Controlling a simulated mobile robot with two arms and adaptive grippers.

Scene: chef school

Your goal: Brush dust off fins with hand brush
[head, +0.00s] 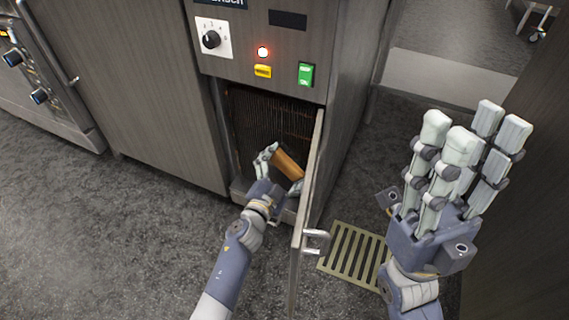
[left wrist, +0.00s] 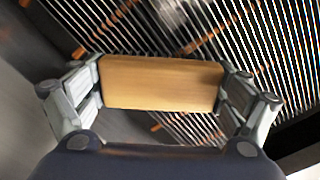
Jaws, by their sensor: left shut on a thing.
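The hand brush (head: 287,163) shows as an orange-brown wooden block at the opening of the low compartment. My left gripper (head: 272,160) is shut on it. In the left wrist view the brush's wooden back (left wrist: 160,83) is held between the fingers on both sides; its bristles are hidden. The fins (head: 262,118) are dark, closely spaced upright strips inside the compartment. In the left wrist view the fins (left wrist: 265,50) lie just beyond the brush; I cannot tell whether they touch. My right gripper (head: 465,150) is open and empty, fingers extended, off to the right.
The compartment door (head: 308,190) stands open just right of my left gripper, its handle (head: 315,240) facing right. A control panel with a knob (head: 211,39), lit red lamp and green switch (head: 306,74) is above. A floor grate (head: 352,257) lies right of the door.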

